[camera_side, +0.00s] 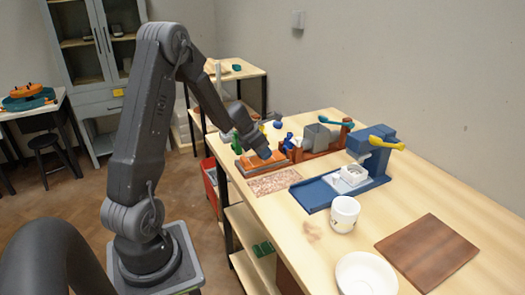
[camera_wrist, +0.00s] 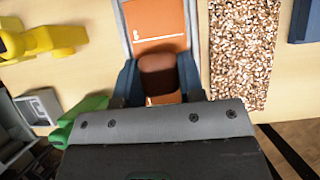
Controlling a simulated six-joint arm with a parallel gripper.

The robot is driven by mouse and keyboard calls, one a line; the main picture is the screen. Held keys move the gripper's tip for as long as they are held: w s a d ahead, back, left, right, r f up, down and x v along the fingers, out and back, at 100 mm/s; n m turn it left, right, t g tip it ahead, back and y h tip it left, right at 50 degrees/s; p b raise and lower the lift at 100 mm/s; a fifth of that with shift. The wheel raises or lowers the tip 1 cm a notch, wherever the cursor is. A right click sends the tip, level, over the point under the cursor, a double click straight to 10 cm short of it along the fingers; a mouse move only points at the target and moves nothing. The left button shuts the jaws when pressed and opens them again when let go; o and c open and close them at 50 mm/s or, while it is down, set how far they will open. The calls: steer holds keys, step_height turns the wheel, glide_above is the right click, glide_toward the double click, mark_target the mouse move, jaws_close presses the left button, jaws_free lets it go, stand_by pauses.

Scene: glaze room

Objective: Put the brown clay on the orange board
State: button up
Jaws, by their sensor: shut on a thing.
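The brown clay (camera_wrist: 157,72) is a rounded reddish-brown lump in the wrist view. My gripper (camera_wrist: 157,80) is shut on it, with one dark finger on each side. The orange board (camera_wrist: 156,22) has a grey rim and lies directly under the clay in that view. I cannot tell whether the clay touches the board. In the side view my gripper (camera_side: 264,153) is low over the orange board (camera_side: 248,163) at the far left end of the table. The clay cannot be made out there.
A speckled mat (camera_side: 273,182) lies beside the board. A blue press (camera_side: 372,143) with a yellow handle stands to the right. A white mug (camera_side: 344,214), white bowl (camera_side: 366,275) and brown slab (camera_side: 427,252) are nearer. Green (camera_wrist: 82,120) and yellow (camera_wrist: 40,40) things lie close by.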

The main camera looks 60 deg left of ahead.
steer(key=shift+f, duration=0.1)
steer(key=o, duration=0.9)
steer(key=shift+o, duration=0.2)
